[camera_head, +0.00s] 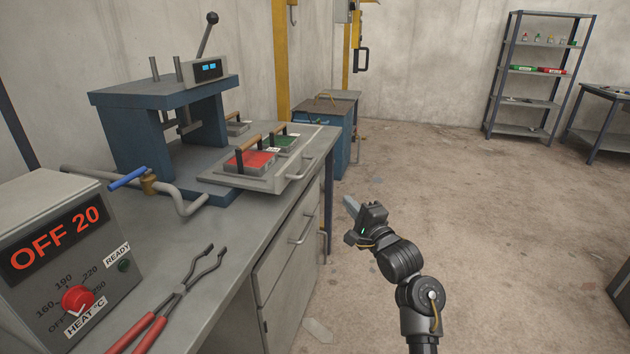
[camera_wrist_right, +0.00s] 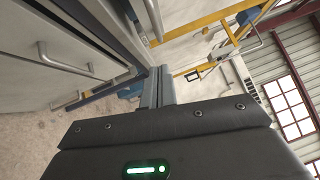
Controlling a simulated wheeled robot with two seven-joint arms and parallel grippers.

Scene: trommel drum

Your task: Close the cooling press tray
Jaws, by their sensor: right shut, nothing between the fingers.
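The blue cooling press (camera_head: 165,120) stands at the back of the workbench, with a lever and a small display on top. Its grey tray (camera_head: 268,183) is pulled out to the right, over the bench's front edge. A red block (camera_head: 250,160) and a green block (camera_head: 284,142) with wooden handles sit on the tray. A metal handle (camera_head: 301,168) shows on the tray's front. My right gripper (camera_head: 352,207) is shut and empty, in front of the bench, to the right of and lower than the tray, apart from it. Its fingers (camera_wrist_right: 158,88) also show in the wrist view. My left gripper is out of view.
A heater box (camera_head: 70,260) reading OFF 20 and red-handled tongs (camera_head: 175,300) are at the near end of the bench. Cabinet drawers with bar handles (camera_head: 303,229) are below. A shelf rack (camera_head: 535,75) stands far right. Open floor lies right of the bench.

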